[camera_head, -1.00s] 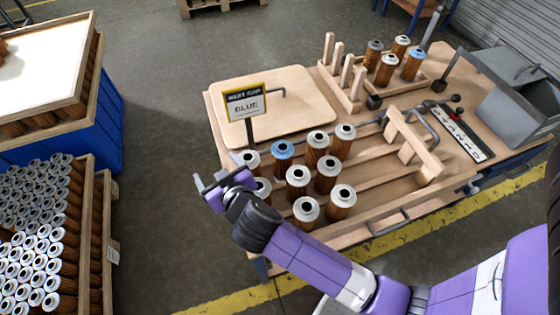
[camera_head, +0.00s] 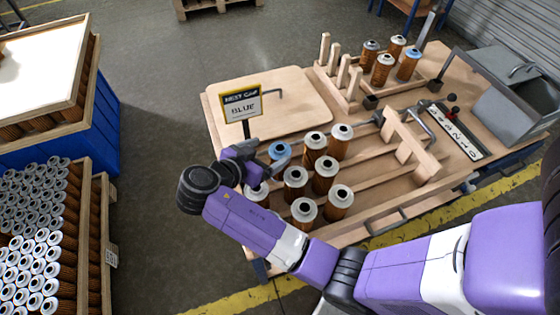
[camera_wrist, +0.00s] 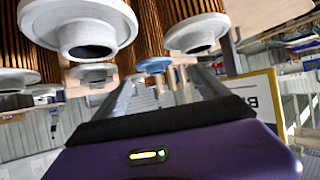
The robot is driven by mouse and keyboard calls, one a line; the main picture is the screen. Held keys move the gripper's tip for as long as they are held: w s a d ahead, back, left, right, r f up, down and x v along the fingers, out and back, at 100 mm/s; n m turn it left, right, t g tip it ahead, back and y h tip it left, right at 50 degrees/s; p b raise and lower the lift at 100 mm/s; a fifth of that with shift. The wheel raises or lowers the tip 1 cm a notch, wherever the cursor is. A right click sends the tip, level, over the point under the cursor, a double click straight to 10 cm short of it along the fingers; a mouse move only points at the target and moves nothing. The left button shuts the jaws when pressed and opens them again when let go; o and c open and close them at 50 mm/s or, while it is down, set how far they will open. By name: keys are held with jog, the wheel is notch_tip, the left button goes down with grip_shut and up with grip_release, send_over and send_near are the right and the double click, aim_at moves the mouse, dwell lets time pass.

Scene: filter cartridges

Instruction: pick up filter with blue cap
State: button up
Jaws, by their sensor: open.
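The blue-capped filter (camera_head: 279,151) has a ribbed copper body and stands upright in the slatted part of the workbench, among several grey-capped filters (camera_head: 325,170). In the wrist view the scene looks inverted, and the blue cap (camera_wrist: 154,65) appears ahead, between the fingers. My gripper (camera_head: 252,158) is open, just left of the blue-capped filter at about cap height in the head view. It holds nothing. My gripper's purple body partly hides the leftmost grey-capped filter. A second blue-capped filter (camera_head: 408,64) stands in the back rack with several grey-capped ones.
A sign (camera_head: 242,104) reading "NEXT CAP BLUE" stands right behind my gripper. Grey-capped filters crowd the target's right and front; a large grey cap (camera_wrist: 85,28) looms close in the wrist view. Wooden posts (camera_head: 343,72) stand farther back.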

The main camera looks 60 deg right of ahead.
aim_at(278, 149)
jog(key=x, duration=0.1)
jog(key=p+x, duration=0.1)
jog(key=x, duration=0.1)
jog(key=p+x, duration=0.1)
jog(key=x, duration=0.1)
jog(key=shift+s+f, duration=0.15)
jog(key=shift+s, duration=0.25)
jog(key=shift+d+f, duration=0.25)
grip_shut()
jog(key=shift+r, duration=0.1)
